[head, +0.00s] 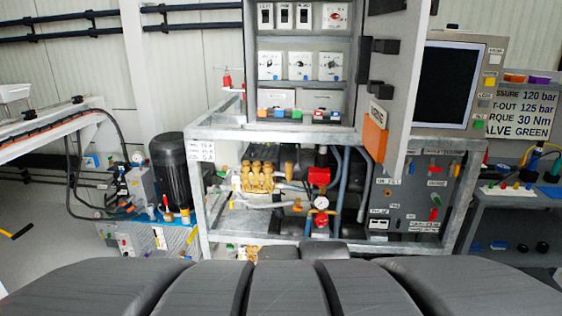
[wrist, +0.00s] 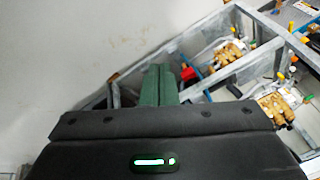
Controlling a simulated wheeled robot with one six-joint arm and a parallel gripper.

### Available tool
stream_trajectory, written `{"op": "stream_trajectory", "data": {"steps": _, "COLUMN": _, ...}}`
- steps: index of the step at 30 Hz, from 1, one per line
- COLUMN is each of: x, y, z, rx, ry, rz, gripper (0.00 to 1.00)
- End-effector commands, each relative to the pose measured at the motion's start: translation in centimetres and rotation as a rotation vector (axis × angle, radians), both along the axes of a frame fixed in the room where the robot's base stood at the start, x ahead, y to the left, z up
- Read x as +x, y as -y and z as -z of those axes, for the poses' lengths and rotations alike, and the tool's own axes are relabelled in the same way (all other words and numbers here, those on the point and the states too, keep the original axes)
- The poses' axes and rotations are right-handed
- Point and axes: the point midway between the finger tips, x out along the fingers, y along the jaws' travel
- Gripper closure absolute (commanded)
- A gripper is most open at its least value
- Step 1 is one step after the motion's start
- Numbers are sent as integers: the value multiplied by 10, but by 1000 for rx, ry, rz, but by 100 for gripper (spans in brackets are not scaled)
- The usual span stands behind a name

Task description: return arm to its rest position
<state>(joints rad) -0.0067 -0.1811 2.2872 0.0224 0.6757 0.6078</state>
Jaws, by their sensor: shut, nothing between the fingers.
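My gripper (wrist: 160,85) shows in the wrist view as two green fingers side by side, pressed together with nothing between them. They point away from the dark wrist housing, in front of a pale wall and the grey metal frame of a pump skid. In the wrist view brass pump heads (wrist: 222,54) lie to the right of the fingers, apart from them. In the head view large dark rounded parts fill the bottom edge and seem to be mine. My gripper cannot be made out there.
The head view shows the pump skid frame (head: 205,225) with a brass triplex pump (head: 257,177) and red-topped gauge (head: 321,203). Above stands an open electrical cabinet (head: 302,45) with its door (head: 405,80) swung right. A black motor (head: 171,170) stands left, a monitor (head: 446,85) right.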

Motion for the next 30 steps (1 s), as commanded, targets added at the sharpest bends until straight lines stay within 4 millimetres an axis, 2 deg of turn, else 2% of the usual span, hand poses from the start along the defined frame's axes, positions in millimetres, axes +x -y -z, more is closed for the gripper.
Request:
{"op": "stream_trajectory", "data": {"steps": 2, "x": -4, "y": -2, "z": 9, "rx": 3, "ry": -19, "rz": -7, "gripper": 100}}
{"op": "stream_trajectory", "data": {"steps": 13, "x": -49, "y": 13, "z": 38, "rx": -87, "ry": -99, "rz": -155, "gripper": 100}}
{"op": "stream_trajectory", "data": {"steps": 18, "x": -59, "y": 11, "z": 28, "rx": -116, "ry": -123, "rz": -227, "gripper": 100}}
{"op": "stream_trajectory", "data": {"steps": 30, "x": -68, "y": 11, "z": 28, "rx": -143, "ry": -144, "rz": -292, "gripper": 100}}
